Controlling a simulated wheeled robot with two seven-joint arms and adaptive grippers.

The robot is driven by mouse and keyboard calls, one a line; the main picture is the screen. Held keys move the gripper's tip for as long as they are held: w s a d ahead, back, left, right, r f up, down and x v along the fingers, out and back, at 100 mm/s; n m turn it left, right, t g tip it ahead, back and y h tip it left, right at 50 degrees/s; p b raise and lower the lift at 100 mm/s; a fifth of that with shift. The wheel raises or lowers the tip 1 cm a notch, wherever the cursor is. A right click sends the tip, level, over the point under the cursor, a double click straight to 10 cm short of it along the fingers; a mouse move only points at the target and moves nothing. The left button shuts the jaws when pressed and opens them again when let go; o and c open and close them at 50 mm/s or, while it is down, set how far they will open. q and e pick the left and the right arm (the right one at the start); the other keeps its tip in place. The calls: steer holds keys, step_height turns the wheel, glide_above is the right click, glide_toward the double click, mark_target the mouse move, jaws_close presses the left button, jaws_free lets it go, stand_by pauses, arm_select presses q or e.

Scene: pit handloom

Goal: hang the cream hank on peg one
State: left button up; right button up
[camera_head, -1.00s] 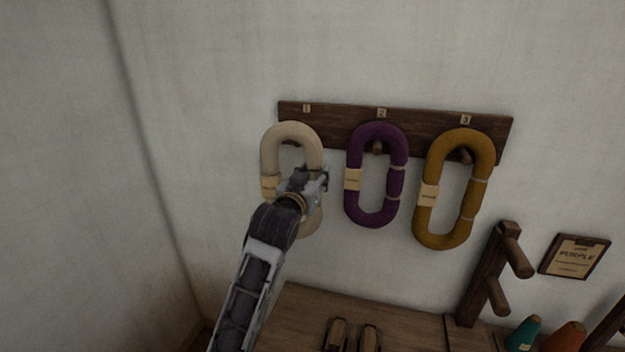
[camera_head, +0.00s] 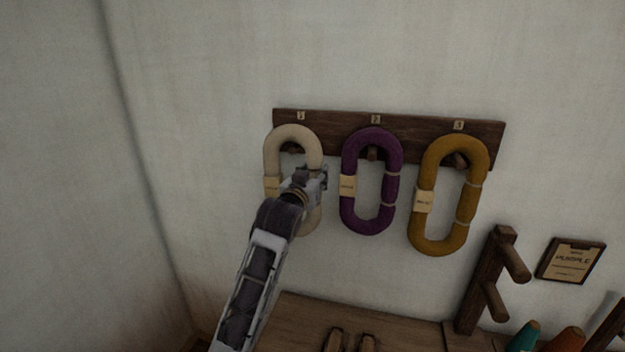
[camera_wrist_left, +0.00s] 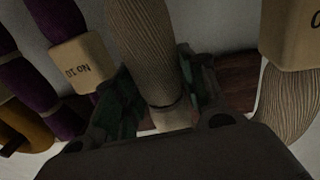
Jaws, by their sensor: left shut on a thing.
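The cream hank (camera_head: 274,163) is a long upright loop at the left end of the dark peg board (camera_head: 415,137), under the label 1 (camera_head: 301,116). The end of peg one (camera_head: 292,149) shows inside the loop, just below its top bend. I cannot tell whether the hank's weight rests on the peg. My left gripper (camera_head: 321,178) is shut on the hank's right strand and hides part of it. In the left wrist view the cream strand (camera_wrist_left: 148,45) runs between the two fingers. My right gripper is not in view.
A purple hank (camera_head: 394,185) hangs at peg two, close right of my gripper. A mustard hank (camera_head: 467,205) hangs at peg three. Below are a wooden bench (camera_head: 300,318), a wooden post with pegs (camera_head: 487,277) and a sign (camera_head: 571,260). The wall at left is clear.

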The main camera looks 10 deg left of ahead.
arm_select(q)
steer(key=shift+w+b, duration=0.35)
steer(key=shift+w, duration=1.3)
steer(key=shift+w+f, duration=0.45)
steer(key=shift+w, duration=0.05)
steer(key=shift+f, duration=0.25)
steer(key=o, duration=0.9)
steer(key=shift+c, duration=0.2)
steer(key=o, duration=0.3)
steer(key=shift+w, duration=0.25)
steer(key=s, duration=1.2)
steer(key=shift+s+a+r, duration=0.1)
steer(key=shift+a+r, duration=0.05)
steer(key=shift+a, duration=0.25)
